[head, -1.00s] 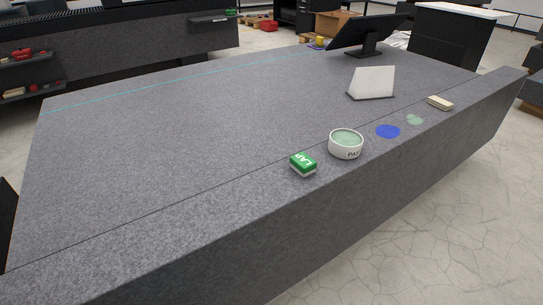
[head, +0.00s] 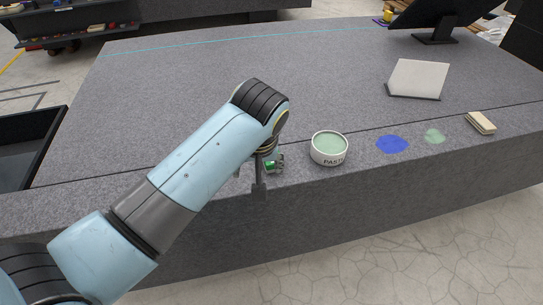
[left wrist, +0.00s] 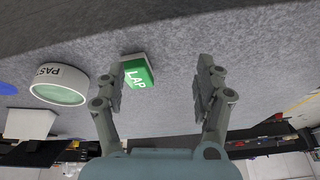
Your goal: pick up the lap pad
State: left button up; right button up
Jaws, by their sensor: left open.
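The lap pad is a small green block with a white base and white "LAP" lettering. In the head view the lap pad (head: 275,165) sits on the granite near its front edge, partly hidden by my left gripper (head: 251,178). In the left wrist view the lap pad (left wrist: 138,72) lies ahead of the open fingers, nearer the left finger and just beyond its tip. My left gripper (left wrist: 165,80) is open with nothing between its fingers. My right gripper is not in view.
A white paste tub (head: 328,148) stands just right of the lap pad. Further right are a blue smear (head: 392,144), a green smear (head: 434,136) and a cream block (head: 481,123). A white angled plate (head: 417,78) stands behind. The granite's left middle is clear.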

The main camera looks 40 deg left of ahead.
pick_arm(q)
jog(key=w+d+r+n, duration=0.1)
jog(key=w+r+n, duration=0.25)
jog(key=w, duration=0.25)
jog(key=shift+m+y, duration=0.3)
jog(key=shift+m, duration=0.05)
jog(key=b+x, duration=0.1)
jog(key=x, duration=0.3)
jog(key=shift+w+a+f, duration=0.1)
jog(key=shift+w+f, duration=0.05)
jog(key=shift+f, duration=0.05)
jog(key=x, duration=0.3)
jog(key=b+x, duration=0.1)
jog(key=x, duration=0.1)
jog(key=shift+w+a+f, duration=0.1)
jog(key=shift+a+f, duration=0.2)
jog(key=shift+a, duration=0.05)
jog(key=c, duration=1)
jog(key=shift+r, duration=0.15)
